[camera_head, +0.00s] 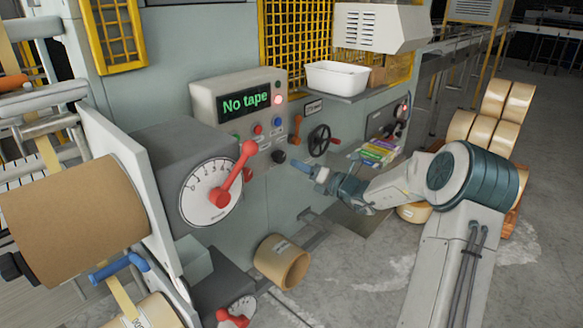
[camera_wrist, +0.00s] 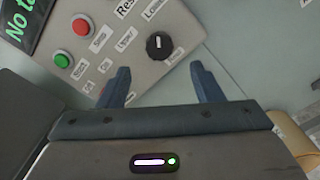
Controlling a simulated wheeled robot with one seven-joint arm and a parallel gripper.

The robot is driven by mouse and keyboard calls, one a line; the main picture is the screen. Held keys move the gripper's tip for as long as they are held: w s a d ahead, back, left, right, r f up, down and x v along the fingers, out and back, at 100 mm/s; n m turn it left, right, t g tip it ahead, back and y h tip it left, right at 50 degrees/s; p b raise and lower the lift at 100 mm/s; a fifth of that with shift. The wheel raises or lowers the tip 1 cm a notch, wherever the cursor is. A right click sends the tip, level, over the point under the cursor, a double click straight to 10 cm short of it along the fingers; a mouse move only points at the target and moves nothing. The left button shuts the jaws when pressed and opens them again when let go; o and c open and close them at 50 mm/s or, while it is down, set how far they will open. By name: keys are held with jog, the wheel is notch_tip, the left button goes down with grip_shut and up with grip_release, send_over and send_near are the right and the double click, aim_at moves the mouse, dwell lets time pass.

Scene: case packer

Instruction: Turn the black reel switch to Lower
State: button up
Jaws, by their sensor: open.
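The black reel switch (camera_wrist: 160,46) is a round knob with a short white mark on the grey control panel. It also shows in the head view (camera_head: 279,157) at the panel's lower edge. In the wrist view the mark points roughly up in the picture. In the head view my gripper (camera_head: 298,164) is just right of the knob.
A display (camera_head: 244,102) reads "No tape". Red (camera_wrist: 81,27) and green (camera_wrist: 62,61) buttons sit left of the knob. A dial with a red lever (camera_head: 233,174), a black handwheel (camera_head: 320,140) and an orange-handled lever (camera_head: 297,127) are nearby.

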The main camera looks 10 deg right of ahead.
jog(key=v, duration=0.5)
jog(key=shift+b, duration=0.4)
jog(key=s+a+n+g+h, duration=0.2)
jog(key=s+a+n+g, duration=0.8)
jog(key=s+a+n, duration=0.75)
jog(key=s+d+n+h, duration=0.4)
jog(key=s+n, duration=0.6)
jog(key=s+d+n+g+h, duration=0.1)
jog(key=s+d+n+h, duration=0.3)
jog(key=s+n, duration=0.5)
jog(key=shift+s+d+n+h, duration=0.35)
jog(key=shift+s+d, duration=0.1)
jog(key=shift+d, duration=0.2)
